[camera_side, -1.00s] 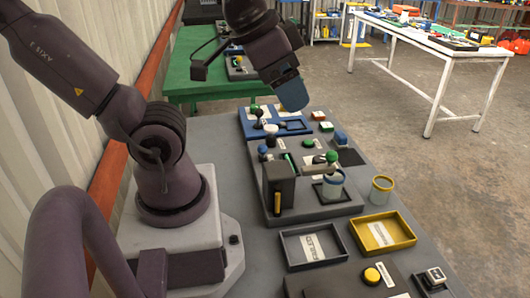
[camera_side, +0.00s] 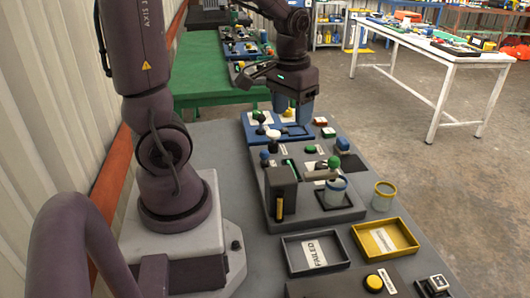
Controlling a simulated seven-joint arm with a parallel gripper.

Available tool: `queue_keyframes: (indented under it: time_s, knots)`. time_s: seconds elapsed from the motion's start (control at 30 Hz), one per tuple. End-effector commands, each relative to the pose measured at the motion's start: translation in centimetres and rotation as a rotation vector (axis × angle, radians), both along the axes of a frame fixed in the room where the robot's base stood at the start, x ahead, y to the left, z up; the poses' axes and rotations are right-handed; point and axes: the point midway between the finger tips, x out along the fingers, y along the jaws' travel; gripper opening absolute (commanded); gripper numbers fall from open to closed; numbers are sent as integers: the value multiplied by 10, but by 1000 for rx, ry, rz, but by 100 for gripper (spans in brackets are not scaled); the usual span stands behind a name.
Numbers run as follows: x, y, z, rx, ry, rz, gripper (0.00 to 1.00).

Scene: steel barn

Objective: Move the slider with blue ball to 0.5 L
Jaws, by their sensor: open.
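A small blue ball (camera_side: 264,155) sits at the left edge of the dark grey dispenser panel (camera_side: 345,212), beside a dark ball and a white one. The slider's scale and its 0.5 L mark are too small to read. My gripper (camera_side: 293,112) points down, open and empty, above the blue tray at the panel's far end. It is beyond the blue ball and apart from it. The fingertips overlap the far part of the blue tray in the picture.
A green-ball lever (camera_side: 333,162) stands over a blue-rimmed cup (camera_side: 336,187) on the panel. A yellow-rimmed cup (camera_side: 384,195) stands to the right. A black tray (camera_side: 290,256) and a yellow tray (camera_side: 410,245) lie in front. Blue tray (camera_side: 250,137) is behind.

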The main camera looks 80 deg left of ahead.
Motion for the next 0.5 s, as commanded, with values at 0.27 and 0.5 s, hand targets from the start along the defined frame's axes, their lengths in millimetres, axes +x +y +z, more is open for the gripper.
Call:
queue_keyframes:
  time_s: [0.27,0.5]
  knots:
    - [-11,100,-69,32,198,342,58]
    - [-6,138,-77,104,180,474,58]
